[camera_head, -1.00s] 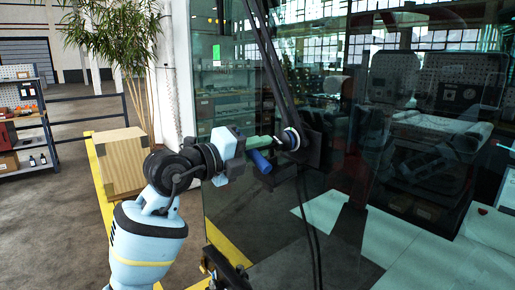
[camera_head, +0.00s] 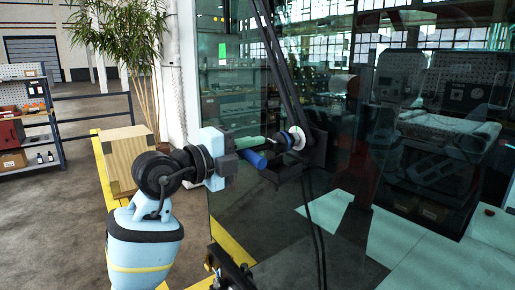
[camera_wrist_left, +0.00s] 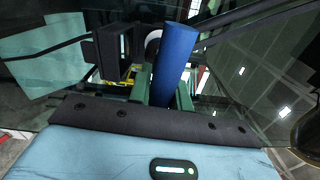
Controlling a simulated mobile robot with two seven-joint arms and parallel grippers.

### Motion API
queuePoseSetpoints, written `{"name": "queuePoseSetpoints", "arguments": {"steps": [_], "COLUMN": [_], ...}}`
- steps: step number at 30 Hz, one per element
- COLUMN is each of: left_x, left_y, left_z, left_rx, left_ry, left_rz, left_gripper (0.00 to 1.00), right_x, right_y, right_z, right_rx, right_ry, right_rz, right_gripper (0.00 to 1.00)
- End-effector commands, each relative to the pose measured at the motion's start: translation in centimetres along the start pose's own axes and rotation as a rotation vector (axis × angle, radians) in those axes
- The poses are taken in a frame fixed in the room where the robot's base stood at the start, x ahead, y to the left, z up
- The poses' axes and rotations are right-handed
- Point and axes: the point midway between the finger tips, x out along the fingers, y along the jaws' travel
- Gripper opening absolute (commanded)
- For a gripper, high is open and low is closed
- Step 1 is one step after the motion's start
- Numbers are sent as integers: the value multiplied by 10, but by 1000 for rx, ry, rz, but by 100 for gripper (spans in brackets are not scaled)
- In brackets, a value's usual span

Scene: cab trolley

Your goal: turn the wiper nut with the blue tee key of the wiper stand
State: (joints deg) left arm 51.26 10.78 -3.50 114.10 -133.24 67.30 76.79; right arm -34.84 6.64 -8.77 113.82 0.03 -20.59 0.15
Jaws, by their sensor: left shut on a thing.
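The blue tee key (camera_head: 254,158) shows as a thick blue bar at my left gripper (camera_head: 262,143). The gripper has green fingers and is shut on the key. In the left wrist view the blue bar (camera_wrist_left: 176,62) rises between the green fingers (camera_wrist_left: 162,88). The wiper nut (camera_head: 296,138) is at a pale ring with blue and dark parts on the black wiper mount (camera_head: 316,150). The fingertips are left of the nut, with a short dark piece between. I cannot tell whether the key touches the nut.
A black wiper arm (camera_head: 277,62) rises from the mount across the large glass pane (camera_head: 345,110). Dark cables hang below the mount. A wooden crate (camera_head: 127,158) and a plant (camera_head: 120,35) stand behind my left arm. A shelf (camera_head: 28,125) is at far left.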

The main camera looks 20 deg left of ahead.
Motion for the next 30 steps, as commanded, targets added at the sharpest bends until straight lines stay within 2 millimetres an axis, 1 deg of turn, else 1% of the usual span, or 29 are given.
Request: {"name": "queuePoseSetpoints", "arguments": {"steps": [24, 30], "left_x": [-42, -46], "left_y": [-2, -2], "left_z": [0, 0], "left_rx": [2, 2], "left_ry": [-1, 0], "left_rz": [-3, -2], "left_gripper": [0, 0], "right_x": [0, 0], "right_y": [-1, 0], "right_z": [-1, 0], "right_rx": [5, 2], "right_ry": [2, 1], "right_rz": [0, 0], "right_gripper": [36, 36]}}
